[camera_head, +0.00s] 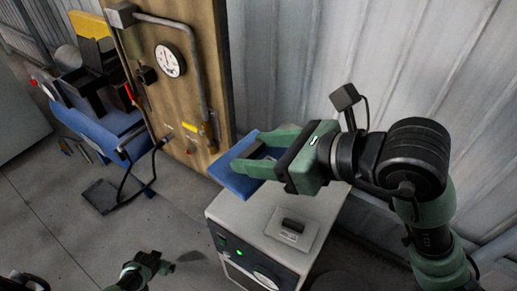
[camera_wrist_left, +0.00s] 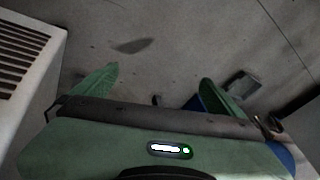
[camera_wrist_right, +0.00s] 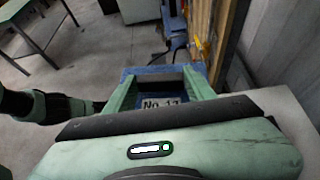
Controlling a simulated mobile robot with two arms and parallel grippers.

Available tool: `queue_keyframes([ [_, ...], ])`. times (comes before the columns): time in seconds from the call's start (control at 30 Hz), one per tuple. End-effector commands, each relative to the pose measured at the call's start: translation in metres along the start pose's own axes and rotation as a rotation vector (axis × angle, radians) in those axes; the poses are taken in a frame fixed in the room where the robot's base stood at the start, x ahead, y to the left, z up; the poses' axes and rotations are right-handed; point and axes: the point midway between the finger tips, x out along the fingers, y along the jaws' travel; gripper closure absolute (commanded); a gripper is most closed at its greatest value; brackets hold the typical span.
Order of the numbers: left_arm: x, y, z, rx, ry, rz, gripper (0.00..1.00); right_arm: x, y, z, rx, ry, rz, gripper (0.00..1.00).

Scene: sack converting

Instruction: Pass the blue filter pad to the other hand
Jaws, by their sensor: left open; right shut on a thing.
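The blue filter pad (camera_head: 238,179) is held by my right gripper (camera_head: 262,152) above the back left part of a grey cabinet top. The right wrist view shows the pad (camera_wrist_right: 152,72) between and beyond the two green fingers, with a grey label reading "No 17" on it. My right gripper is shut on the pad. My left gripper (camera_head: 160,262) is low at the bottom of the head view, apart from the pad. In the left wrist view its fingers (camera_wrist_left: 160,85) are spread and empty over the concrete floor.
The grey cabinet (camera_head: 262,222) has a green light and a dark handle plate on top. A wooden board (camera_head: 182,100) with a gauge and pipe stands behind. A blue bench (camera_head: 105,130) with equipment is at the left. A corrugated wall (camera_head: 290,60) closes the back.

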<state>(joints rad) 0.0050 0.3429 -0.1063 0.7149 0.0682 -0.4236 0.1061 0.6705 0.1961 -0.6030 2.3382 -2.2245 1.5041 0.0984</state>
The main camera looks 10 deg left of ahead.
Motion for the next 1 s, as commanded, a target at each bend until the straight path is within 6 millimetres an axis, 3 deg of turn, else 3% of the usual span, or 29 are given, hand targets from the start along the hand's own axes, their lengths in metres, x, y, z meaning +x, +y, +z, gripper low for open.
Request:
queue_keyframes([
  [0.03,0.002,0.021,0.025,0.02,-0.022,0.024,0.0,0.0,0.0,0.0,0.0,0.0,0.0,0.84],
  [0.1,0.002,0.046,0.054,0.047,-0.042,0.054,0.0,0.0,0.0,0.0,0.0,0.0,0.0,0.84],
  [0.27,-0.004,0.103,0.12,0.104,-0.088,0.125,0.0,0.0,0.0,0.0,0.0,0.0,0.0,0.84],
  [0.5,-0.028,0.18,0.21,0.171,-0.145,0.228,0.0,0.0,0.0,0.0,0.0,0.0,0.0,0.84],
  [0.6,-0.039,0.202,0.237,0.189,-0.16,0.26,0.0,0.0,0.0,0.0,0.0,0.0,0.0,0.84],
  [0.73,-0.048,0.219,0.257,0.203,-0.171,0.286,0.0,0.0,0.0,0.0,0.0,0.0,0.0,0.84],
  [1.0,-0.053,0.227,0.266,0.21,-0.175,0.298,0.0,0.0,0.0,0.0,0.0,0.0,0.0,0.84],
])
